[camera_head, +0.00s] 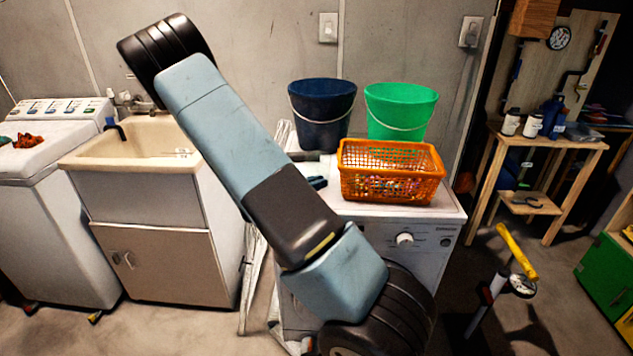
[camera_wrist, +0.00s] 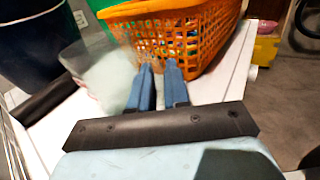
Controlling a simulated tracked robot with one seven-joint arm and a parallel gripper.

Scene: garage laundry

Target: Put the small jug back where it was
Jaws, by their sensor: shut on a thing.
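The small jug (camera_wrist: 108,78) looks pale and translucent in the wrist view, just left of my fingers. Its outline is faint, and my fingers hide part of it. My gripper (camera_wrist: 163,72) is shut on it, with the two blue fingers close together. In the head view my gripper (camera_head: 317,182) shows only as small blue tips behind my arm, above the left part of the washing machine's top (camera_head: 440,211). I cannot make out the jug clearly there. I cannot tell whether the jug touches the top.
An orange basket (camera_head: 393,190) with colourful contents stands right beside my gripper. A dark blue bucket (camera_head: 322,108) and a green bucket (camera_head: 401,112) stand behind it. A sink cabinet (camera_head: 155,262) is to the left. My arm covers much of the machine's front left.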

